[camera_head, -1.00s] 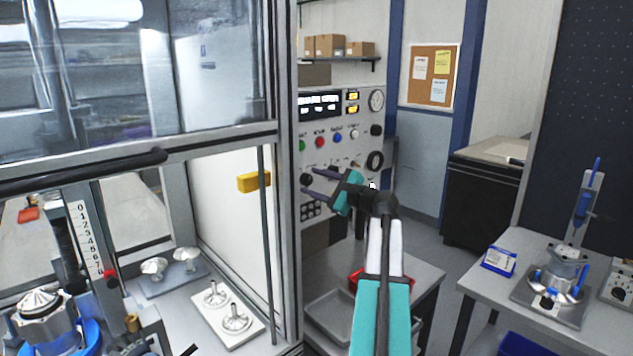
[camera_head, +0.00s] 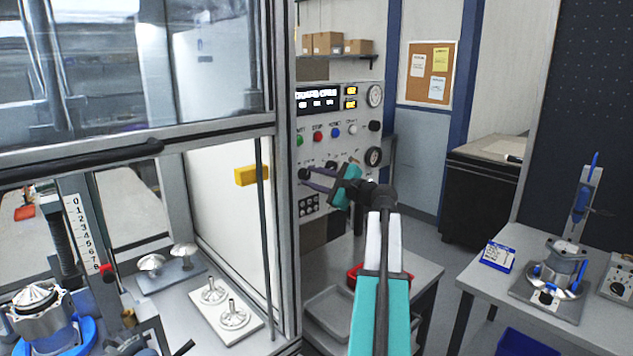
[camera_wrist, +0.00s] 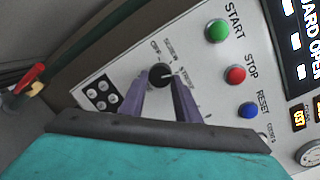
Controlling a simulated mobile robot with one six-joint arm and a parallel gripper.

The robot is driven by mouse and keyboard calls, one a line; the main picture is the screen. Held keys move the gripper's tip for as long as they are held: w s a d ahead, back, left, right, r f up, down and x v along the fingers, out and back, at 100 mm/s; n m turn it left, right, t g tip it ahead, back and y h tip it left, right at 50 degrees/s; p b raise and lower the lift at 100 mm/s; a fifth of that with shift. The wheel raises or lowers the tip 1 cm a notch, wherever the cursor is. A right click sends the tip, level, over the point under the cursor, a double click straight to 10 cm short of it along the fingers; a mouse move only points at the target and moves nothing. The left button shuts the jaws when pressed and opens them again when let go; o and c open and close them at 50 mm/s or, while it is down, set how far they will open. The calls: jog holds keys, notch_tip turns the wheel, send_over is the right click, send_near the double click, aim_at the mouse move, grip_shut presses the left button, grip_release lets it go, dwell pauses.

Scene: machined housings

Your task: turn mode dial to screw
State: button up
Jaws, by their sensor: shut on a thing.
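The mode dial (camera_wrist: 160,73) is a round black knob with a white pointer mark on the grey control panel (camera_wrist: 120,80). In the wrist view the mark points right and slightly up, and small labels surround the knob, too blurred to read surely. My gripper (camera_wrist: 161,82) has its two purple fingers on either side of the knob, shut on it. In the head view my gripper (camera_head: 308,179) reaches the panel from the right, and the dial (camera_head: 304,173) shows at the fingertips.
Green START (camera_wrist: 216,32), red STOP (camera_wrist: 236,75) and blue RESET (camera_wrist: 249,110) buttons sit beside the dial. A small block of several black buttons (camera_wrist: 101,95) lies on its other side. The machine enclosure's frame (camera_head: 284,200) stands close left of my gripper.

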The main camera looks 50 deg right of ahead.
jog(key=n+b, duration=0.4)
jog(key=b, duration=0.1)
jog(key=n+b, duration=0.3)
jog(key=shift+a+r+g, duration=0.15)
jog(key=shift+r+g, duration=0.1)
jog(key=shift+g, duration=0.05)
jog(key=shift+n, duration=0.3)
jog(key=o, duration=1)
jog(key=shift+a, duration=0.1)
jog(key=shift+o, duration=0.2)
jog(key=shift+b, duration=0.3)
jog(key=shift+s, duration=0.15)
